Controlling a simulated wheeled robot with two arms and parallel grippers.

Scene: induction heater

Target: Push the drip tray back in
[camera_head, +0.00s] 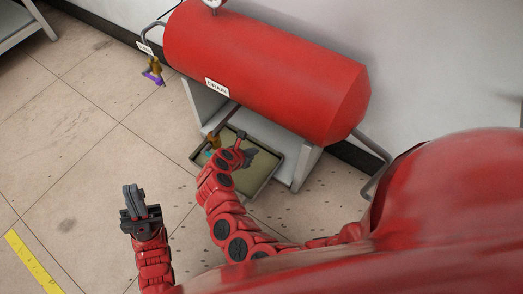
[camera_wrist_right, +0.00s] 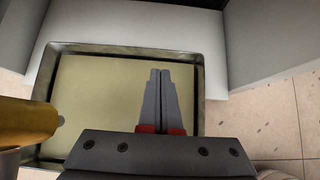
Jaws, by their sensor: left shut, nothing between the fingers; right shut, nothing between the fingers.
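The drip tray (camera_head: 271,177) is a shallow dark-rimmed tray on the floor under the red tank, partly between the pale stand's side panels and partly out in front. It also shows in the right wrist view (camera_wrist_right: 125,48), with a yellowish inside. My right gripper (camera_head: 241,134) is shut and empty over the tray; its closed fingertips (camera_wrist_right: 160,73) appear above the tray's inside in the wrist view. Whether they touch it, I cannot tell. My right arm hides part of the tray's near side. My left gripper (camera_head: 133,190) is shut and empty, over open floor at the left.
The red tank (camera_head: 265,70) with a "DRAIN" label (camera_head: 217,87) rests on the pale stand (camera_head: 305,165). A brass valve (camera_head: 214,141) hangs over the tray's left part. Another valve with a purple handle (camera_head: 154,73) is further left.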

